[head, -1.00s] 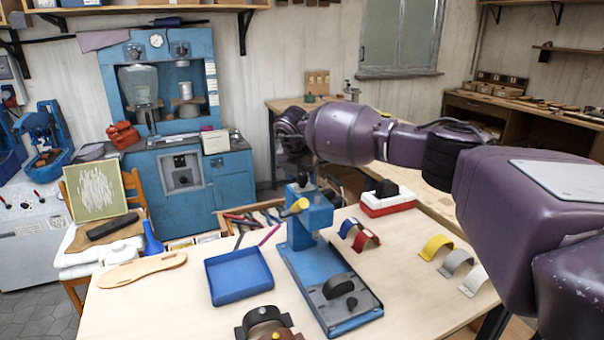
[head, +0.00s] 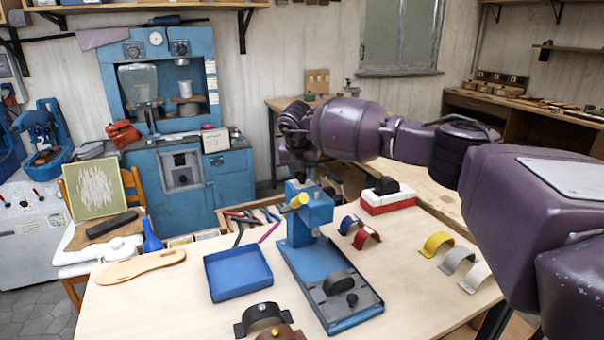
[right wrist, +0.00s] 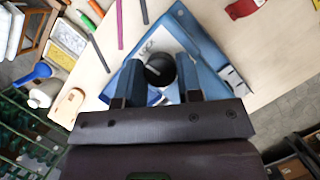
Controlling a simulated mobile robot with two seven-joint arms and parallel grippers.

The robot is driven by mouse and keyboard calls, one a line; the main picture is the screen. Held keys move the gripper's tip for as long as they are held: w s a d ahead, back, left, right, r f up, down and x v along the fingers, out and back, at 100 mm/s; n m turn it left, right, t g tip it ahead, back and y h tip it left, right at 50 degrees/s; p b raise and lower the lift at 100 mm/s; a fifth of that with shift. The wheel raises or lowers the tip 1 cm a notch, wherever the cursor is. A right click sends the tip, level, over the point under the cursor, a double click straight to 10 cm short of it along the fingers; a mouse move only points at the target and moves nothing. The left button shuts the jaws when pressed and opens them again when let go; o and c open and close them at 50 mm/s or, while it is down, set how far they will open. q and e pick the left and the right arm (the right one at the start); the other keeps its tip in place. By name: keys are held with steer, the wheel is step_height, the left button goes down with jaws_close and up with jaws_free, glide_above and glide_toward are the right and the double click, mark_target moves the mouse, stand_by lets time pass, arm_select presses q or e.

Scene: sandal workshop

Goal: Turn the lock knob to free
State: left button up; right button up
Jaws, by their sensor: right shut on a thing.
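My right gripper (head: 302,172) is at the top of the post in the head view. In the wrist view its two fingers are shut on the black knob, one on each side (right wrist: 160,76). The fingers hide part of the knob's sides. My left gripper is not in view.
A blue tray (head: 238,273) lies left of the press. Blue and red straps (head: 366,238) lie right of it, near a red and white block (head: 388,202). Yellow, grey and white straps (head: 436,244) lie farther right. Dark and brown curved pieces (head: 262,315) sit at the front.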

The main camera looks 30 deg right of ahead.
steer(key=n+y+b, duration=0.1)
steer(key=n, duration=0.2)
steer(key=shift+f+n+t+b, duration=0.1)
steer(key=shift+n+t+b, duration=0.2)
steer(key=n+y, duration=0.1)
steer(key=n, duration=0.2)
steer(key=shift+d+n+t+b, duration=0.1)
steer(key=shift+n+t+b, duration=0.2)
steer(key=shift+b, duration=0.1)
steer(key=n+y, duration=0.2)
steer(key=n, duration=0.1)
steer(key=shift+d+n+b, duration=0.1)
steer(key=shift+n+b, duration=0.2)
steer(key=n+y, duration=0.1)
steer(key=n, duration=0.2)
steer(key=shift+b, duration=0.3)
steer(key=shift+n+g+y, duration=0.4)
steer(key=shift+n+g, duration=0.1)
steer(key=shift+n, duration=0.9)
